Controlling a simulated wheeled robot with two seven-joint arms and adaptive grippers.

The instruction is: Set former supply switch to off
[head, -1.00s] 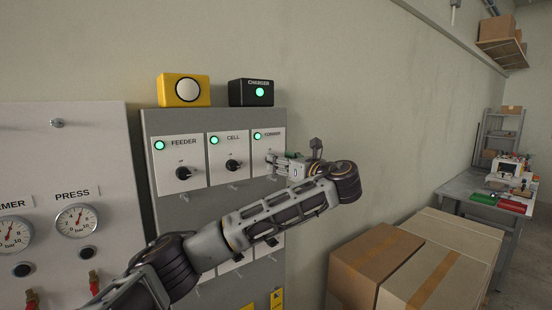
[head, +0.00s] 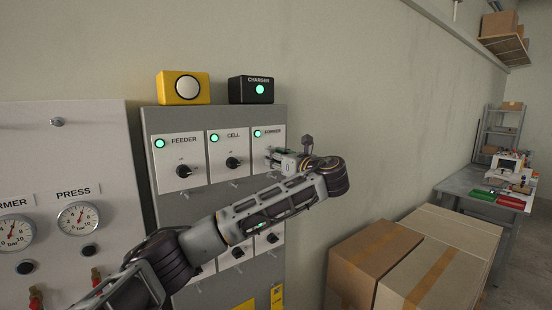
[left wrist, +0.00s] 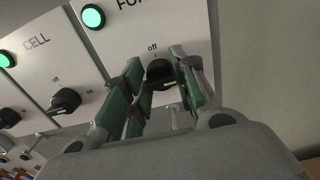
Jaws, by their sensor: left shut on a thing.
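The former supply switch is a black rotary knob (left wrist: 160,74) on the white FORMER plate (head: 268,140), under an "off" mark. In the left wrist view it sits between the green-padded fingers of my left gripper (left wrist: 163,82), which is shut on it. The fingers partly cover the knob, so its exact angle is hard to tell. In the head view my left gripper (head: 274,158) reaches the plate from the right and hides the knob. The green FORMER lamp (head: 257,133) is lit; it also shows in the left wrist view (left wrist: 93,16). My right gripper is not in view.
The CELL knob (head: 232,163) and FEEDER knob (head: 184,171) are to the left, their lamps green. A yellow button box (head: 163,88) and a CHARGER box (head: 251,90) sit on top. Cardboard boxes (head: 375,256) stand at lower right; a workbench (head: 461,182) is beyond.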

